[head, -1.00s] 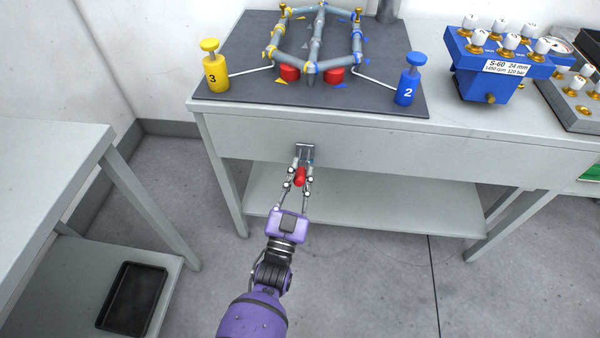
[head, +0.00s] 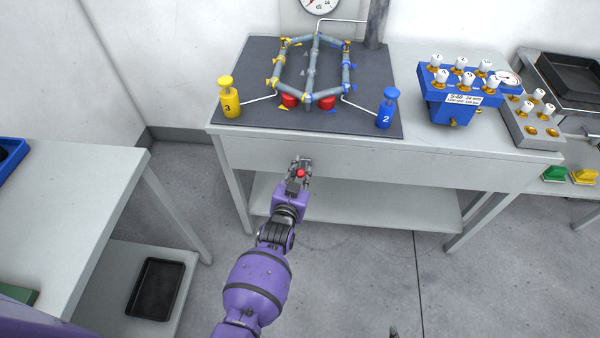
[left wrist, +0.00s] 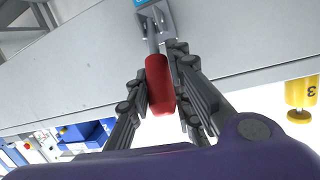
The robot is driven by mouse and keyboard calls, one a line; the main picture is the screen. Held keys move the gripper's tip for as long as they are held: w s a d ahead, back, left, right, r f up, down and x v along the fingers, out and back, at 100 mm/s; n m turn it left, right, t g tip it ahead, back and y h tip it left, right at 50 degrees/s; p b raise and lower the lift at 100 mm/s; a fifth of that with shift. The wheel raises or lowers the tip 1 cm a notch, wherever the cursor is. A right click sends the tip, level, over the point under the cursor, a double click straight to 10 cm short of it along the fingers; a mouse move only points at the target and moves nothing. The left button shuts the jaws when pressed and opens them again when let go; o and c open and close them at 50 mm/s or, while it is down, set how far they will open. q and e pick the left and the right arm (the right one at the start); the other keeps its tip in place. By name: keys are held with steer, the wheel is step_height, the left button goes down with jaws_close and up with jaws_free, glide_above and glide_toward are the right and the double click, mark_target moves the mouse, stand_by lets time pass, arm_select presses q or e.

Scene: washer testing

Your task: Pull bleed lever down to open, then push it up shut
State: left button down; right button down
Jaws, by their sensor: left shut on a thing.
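The bleed lever has a red handle (head: 300,173) on a metal bracket on the front panel of the workbench (head: 360,160). Only a small red part of the handle shows in the head view. My left gripper (head: 299,170) is at the lever, its fingers closed on the handle. In the left wrist view, the red handle (left wrist: 160,84) lies between the fingers of my left gripper (left wrist: 166,95), and its metal stem runs up to the bracket (left wrist: 155,17). The lever's exact angle is hard to tell. My right gripper does not show clearly.
On the bench top are a dark mat (head: 240,62) with a pipe frame (head: 313,70), a yellow cylinder (head: 230,100), a blue cylinder (head: 387,110) and a blue valve block (head: 450,100). Another table (head: 75,200) stands left, a black tray (head: 157,288) below it. Floor is clear in front.

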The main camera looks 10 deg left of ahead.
arm_select(q)
steer(key=shift+d+r, duration=0.1)
steer(key=shift+d, duration=0.05)
steer(key=c, duration=1.6)
jaws_free()
steer(key=v, duration=1.2)
steer(key=shift+r, duration=0.1)
